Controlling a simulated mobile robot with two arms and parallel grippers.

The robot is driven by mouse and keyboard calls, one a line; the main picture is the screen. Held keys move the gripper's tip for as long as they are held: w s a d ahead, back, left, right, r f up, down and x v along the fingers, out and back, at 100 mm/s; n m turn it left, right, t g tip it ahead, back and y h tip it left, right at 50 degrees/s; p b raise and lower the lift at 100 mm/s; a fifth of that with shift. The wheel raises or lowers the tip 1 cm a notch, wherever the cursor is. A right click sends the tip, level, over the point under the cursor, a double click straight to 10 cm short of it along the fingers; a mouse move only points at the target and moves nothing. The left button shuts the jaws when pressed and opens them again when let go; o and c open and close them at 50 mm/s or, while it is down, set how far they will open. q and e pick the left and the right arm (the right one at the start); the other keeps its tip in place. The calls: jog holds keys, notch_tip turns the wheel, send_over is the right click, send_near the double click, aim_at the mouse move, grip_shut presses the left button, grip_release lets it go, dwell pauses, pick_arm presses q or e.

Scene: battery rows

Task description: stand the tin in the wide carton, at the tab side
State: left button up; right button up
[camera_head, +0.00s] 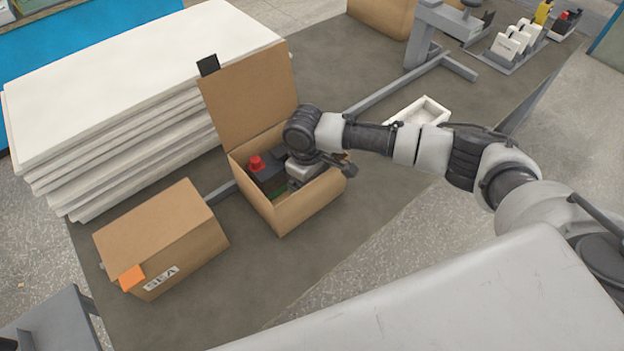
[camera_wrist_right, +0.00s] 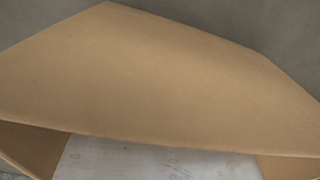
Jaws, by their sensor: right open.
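An open carton (camera_head: 312,208) stands on the dark mat, its lid (camera_head: 250,97) raised at the back with a black tab (camera_head: 208,65) on the lid's top edge. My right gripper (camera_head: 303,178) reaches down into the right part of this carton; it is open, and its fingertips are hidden. Inside, left of the gripper, is a dark item with a red knob (camera_head: 256,162). I cannot make out a tin. In the right wrist view a carton wall (camera_wrist_right: 160,85) fills the middle, with a pale, faintly marked surface (camera_wrist_right: 150,160) below it. My left gripper is not in view.
A closed carton (camera_head: 165,225) with an orange tab (camera_head: 132,278) stands front left. A stack of white sheets (camera_head: 130,75) lies behind it. A small white tray (camera_head: 425,108) and a grey stand (camera_head: 422,40) are at the back right. The mat in front is clear.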

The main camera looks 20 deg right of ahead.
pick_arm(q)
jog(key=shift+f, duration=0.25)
pick_arm(e)
notch_tip(320, 180, up, 13)
jog(key=w, duration=0.1)
jog(key=shift+w+a, duration=0.2)
jog(key=shift+a, duration=0.2)
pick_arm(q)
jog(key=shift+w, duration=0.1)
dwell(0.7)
